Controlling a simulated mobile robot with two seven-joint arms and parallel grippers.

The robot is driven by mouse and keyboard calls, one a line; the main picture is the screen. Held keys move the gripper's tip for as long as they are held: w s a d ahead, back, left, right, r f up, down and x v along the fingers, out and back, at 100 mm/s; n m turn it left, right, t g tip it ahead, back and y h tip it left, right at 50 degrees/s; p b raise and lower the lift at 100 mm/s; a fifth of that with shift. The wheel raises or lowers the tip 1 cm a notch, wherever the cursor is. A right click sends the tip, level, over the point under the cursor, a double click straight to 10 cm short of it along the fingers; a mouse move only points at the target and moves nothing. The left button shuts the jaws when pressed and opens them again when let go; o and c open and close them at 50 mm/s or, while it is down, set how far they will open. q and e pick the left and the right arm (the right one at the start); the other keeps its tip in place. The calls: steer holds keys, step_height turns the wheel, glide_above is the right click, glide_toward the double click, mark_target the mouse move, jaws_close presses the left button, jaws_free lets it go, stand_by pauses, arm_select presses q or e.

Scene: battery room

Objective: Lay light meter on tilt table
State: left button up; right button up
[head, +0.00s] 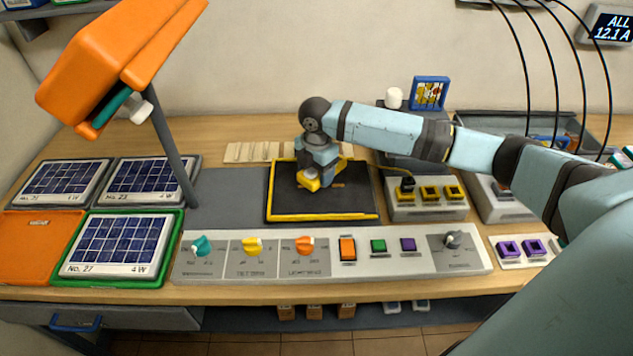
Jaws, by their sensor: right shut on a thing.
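The tilt table (345,205) is a dark flat plate with yellow edging, in the middle of the bench behind the control panel. My right gripper (311,182) points down over the left half of the plate. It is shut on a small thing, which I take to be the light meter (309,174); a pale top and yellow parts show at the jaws. The gripper hides much of it. I cannot tell whether it touches the plate. My left gripper is not in view.
A control panel (330,263) with knobs and coloured switches lies in front of the plate. Solar panels (113,242) and a large orange lamp (110,60) on a post (172,150) stand at left. A block with yellow sockets (428,208) and black cables are at right.

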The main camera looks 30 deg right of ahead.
step_height(320, 180, down, 4)
steer(key=shift+f, duration=0.1)
steer(key=shift+f, duration=0.1)
steer(key=o, duration=1)
step_height(320, 180, up, 12)
steer(key=shift+r, duration=0.15)
stand_by(0.4)
